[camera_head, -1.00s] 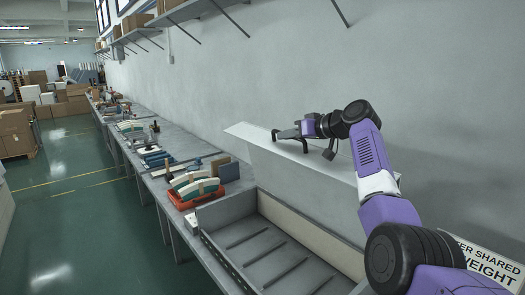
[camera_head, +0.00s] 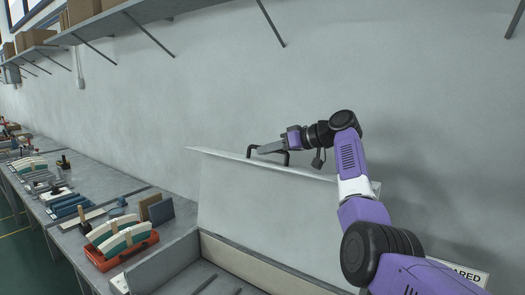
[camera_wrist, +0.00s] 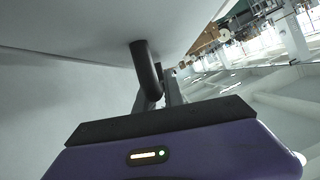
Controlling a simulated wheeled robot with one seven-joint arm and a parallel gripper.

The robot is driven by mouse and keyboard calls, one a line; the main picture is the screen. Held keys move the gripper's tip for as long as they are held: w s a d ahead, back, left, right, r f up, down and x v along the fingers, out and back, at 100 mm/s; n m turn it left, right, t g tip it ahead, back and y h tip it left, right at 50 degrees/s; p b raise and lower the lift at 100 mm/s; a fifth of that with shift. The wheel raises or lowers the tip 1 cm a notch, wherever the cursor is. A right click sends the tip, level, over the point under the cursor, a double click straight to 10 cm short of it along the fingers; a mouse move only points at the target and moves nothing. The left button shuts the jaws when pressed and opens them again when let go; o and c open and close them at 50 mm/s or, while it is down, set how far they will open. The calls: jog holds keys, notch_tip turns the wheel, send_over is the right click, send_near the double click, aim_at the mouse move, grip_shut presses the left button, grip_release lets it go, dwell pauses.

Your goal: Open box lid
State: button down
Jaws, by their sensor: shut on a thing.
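The grey box (camera_head: 175,260) stands on the bench with its front part at the bottom of the head view. Its lid (camera_head: 250,205) is raised and stands close to upright along the box's back side, near the wall. A black bar handle (camera_head: 250,151) sits at the lid's upper edge. My gripper (camera_head: 272,149) is shut on the handle, with my arm reaching in from the right. In the wrist view the dark handle (camera_wrist: 147,70) runs from the pale lid surface (camera_wrist: 75,35) to between my fingers (camera_wrist: 163,95). The exact finger contact is partly hidden.
A red-orange tray (camera_head: 125,252) with curved white and green pieces stands left of the box. Tools and more parts lie along the bench (camera_head: 90,225) farther left. A wall shelf (camera_head: 110,22) runs above. The wall is close behind the lid.

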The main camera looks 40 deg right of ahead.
aim_at(289, 166)
jog(key=shift+a+f, duration=0.1)
jog(key=c, duration=1.5)
grip_release()
jog(key=shift+w, duration=0.1)
jog(key=shift+o, duration=0.2)
jog(key=shift+b+v, duration=1.2)
jog(key=shift+v, duration=2.75)
jog(key=shift+d+f+p+v, duration=0.15)
jog(key=shift+d+p+v, duration=0.15)
jog(key=shift+v, duration=1.15)
jog(key=shift+d+f+p+v, duration=0.15)
jog(key=shift+d+p+v, duration=0.1)
jog(key=shift+v, duration=1.25)
jog(key=shift+d+f+p+v, duration=0.15)
jog(key=shift+d+p+v, duration=0.15)
jog(key=shift+v, duration=1.15)
jog(key=shift+w, duration=0.15)
